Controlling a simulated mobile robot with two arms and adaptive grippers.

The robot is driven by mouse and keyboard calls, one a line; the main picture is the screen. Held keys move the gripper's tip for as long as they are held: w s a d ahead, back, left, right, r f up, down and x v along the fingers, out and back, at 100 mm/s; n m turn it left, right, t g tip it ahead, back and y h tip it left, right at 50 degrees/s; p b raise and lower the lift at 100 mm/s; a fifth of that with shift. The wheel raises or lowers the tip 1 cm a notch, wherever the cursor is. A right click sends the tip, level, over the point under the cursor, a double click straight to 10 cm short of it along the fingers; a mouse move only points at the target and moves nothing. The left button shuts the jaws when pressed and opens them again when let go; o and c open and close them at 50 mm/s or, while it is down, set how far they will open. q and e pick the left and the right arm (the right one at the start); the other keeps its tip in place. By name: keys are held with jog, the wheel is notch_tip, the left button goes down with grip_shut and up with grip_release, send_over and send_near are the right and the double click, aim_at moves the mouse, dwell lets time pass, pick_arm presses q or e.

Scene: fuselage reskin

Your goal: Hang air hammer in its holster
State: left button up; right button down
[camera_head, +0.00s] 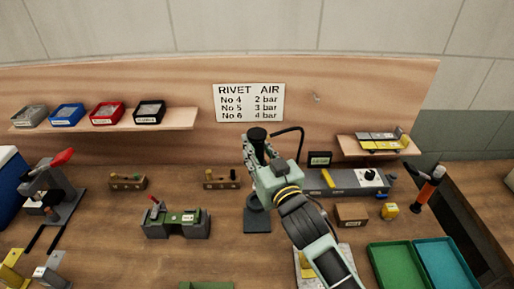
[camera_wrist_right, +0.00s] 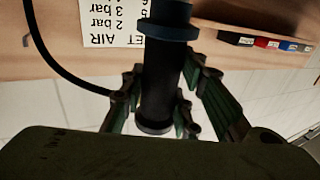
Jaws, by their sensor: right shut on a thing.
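The air hammer is a black cylinder (camera_wrist_right: 165,75) with a blue collar in the right wrist view. My right gripper (camera_wrist_right: 160,105) is shut around it, with a finger on either side. In the head view the tool's black round end (camera_head: 257,133) stands above my right gripper (camera_head: 259,158), and a black hose curves off to the right. A dark stand with a flat square base (camera_head: 257,219) is directly below the gripper in the picture. It may be the holster; my gripper hides its upper part, so I cannot tell whether the tool touches it. My left gripper is out of view.
A grey block fixture (camera_head: 345,182) and a small brown box (camera_head: 350,215) lie right of my arm. A green vise-like fixture (camera_head: 176,222) stands left. An orange-and-black tool (camera_head: 428,187) is at the right edge. Green (camera_head: 398,262) and teal trays lie front right.

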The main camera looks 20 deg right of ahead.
jog(key=shift+f+b, duration=4.65)
jog(key=shift+f, duration=2.2)
jog(key=c, duration=1.3)
grip_release()
jog(key=shift+s+f, duration=0.1)
jog(key=shift+f, duration=0.25)
jog(key=s, duration=0.8)
jog(key=s+d, duration=0.1)
jog(key=s, duration=0.3)
jog(key=shift+r, duration=0.3)
